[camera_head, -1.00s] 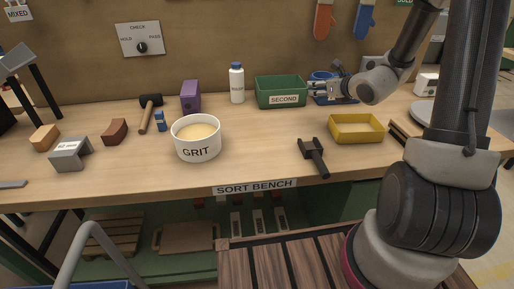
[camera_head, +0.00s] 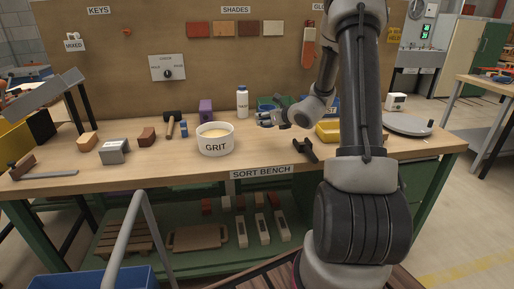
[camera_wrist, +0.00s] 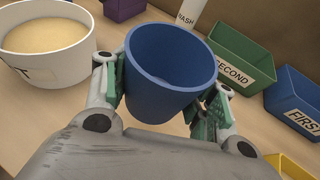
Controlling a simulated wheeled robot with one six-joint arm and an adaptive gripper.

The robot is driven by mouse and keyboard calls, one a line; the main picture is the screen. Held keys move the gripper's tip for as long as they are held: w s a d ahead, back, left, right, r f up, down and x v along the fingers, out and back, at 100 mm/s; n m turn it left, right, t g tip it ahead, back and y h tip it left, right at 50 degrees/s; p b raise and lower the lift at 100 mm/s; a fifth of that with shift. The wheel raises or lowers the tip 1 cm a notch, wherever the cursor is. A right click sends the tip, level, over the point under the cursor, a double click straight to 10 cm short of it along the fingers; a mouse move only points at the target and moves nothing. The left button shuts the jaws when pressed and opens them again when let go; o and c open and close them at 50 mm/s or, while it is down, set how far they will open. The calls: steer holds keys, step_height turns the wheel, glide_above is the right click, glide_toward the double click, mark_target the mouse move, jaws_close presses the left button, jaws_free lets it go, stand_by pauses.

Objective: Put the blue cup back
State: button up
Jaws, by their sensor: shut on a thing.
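The blue cup (camera_wrist: 165,85) is large in the middle of the wrist view, its open mouth toward the camera and its inside empty as far as I see. My gripper (camera_wrist: 166,100) is shut on the cup, with green-padded fingers on its left and right sides. In the head view my gripper (camera_head: 266,119) is over the bench, right of the GRIT tub and in front of the green bin.
The white GRIT tub (camera_head: 215,145) stands left of my gripper; it also shows in the wrist view (camera_wrist: 45,70). The green SECOND bin (camera_wrist: 238,62) and blue FIRST bin (camera_wrist: 285,105) are to the right. A white bottle (camera_head: 242,103), purple block (camera_head: 205,110), yellow tray (camera_head: 328,132) and dark clamp-like tool (camera_head: 304,149) are nearby.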

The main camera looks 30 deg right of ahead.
mark_target(267, 144)
step_height(267, 144, down, 9)
steer(key=shift+d, duration=0.1)
stand_by(0.4)
steer(key=o, duration=1.1)
steer(key=shift+f, duration=0.15)
steer(key=shift+o, duration=0.2)
